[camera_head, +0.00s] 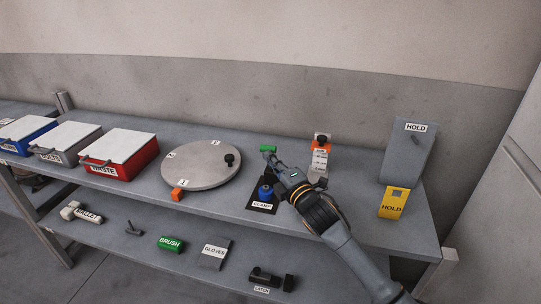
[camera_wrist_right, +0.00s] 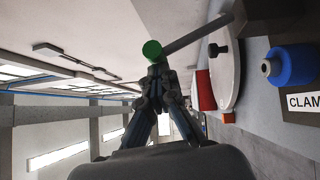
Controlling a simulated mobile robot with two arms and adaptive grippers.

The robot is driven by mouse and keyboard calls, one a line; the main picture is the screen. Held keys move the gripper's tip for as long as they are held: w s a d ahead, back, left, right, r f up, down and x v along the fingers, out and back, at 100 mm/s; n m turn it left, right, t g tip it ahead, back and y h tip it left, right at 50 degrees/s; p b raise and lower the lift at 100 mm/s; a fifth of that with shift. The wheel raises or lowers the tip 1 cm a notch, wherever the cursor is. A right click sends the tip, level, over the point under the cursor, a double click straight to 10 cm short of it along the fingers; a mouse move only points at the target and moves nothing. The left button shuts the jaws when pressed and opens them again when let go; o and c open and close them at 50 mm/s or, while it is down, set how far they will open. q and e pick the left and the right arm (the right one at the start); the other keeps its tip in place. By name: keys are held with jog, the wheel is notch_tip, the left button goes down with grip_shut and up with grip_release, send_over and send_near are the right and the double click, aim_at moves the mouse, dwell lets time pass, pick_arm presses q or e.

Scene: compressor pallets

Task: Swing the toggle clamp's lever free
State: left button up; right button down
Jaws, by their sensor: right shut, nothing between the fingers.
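The toggle clamp sits on the upper shelf of the bench on a dark base plate (camera_head: 256,209) with a CLAMP label (camera_head: 262,204). It has a blue round part (camera_head: 265,191), which also shows in the wrist view (camera_wrist_right: 292,66). Its lever is a grey bar (camera_wrist_right: 198,35) ending in a green grip (camera_wrist_right: 152,50), seen in the head view too (camera_head: 268,148). My right gripper (camera_head: 268,154) is shut and empty, its fingertips (camera_wrist_right: 157,72) right at the green grip. I cannot tell whether they touch it. My arm hides part of the clamp. My left gripper is not in view.
A round turntable (camera_head: 200,165) with a black knob stands left of the clamp. Lidded bins, including red WASTE (camera_head: 125,165), stand left.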

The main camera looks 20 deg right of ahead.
aim_at(275, 148)
jog(key=shift+w+d+r+m+g+p, duration=0.5)
jog(key=shift+w+r+m+g+p, duration=0.15)
jog(key=shift+p, duration=1.6)
jog(key=shift+w+d+r+m+g+p, duration=0.55)
jog(key=shift+w+r+g+p, duration=0.15)
jog(key=shift+p, duration=1.5)
jog(key=shift+w+d+f+m+p, duration=0.1)
jog(key=shift+w+f+m+p, duration=0.1)
jog(key=shift+w+m+p, duration=0.15)
jog(key=shift+s, duration=0.1)
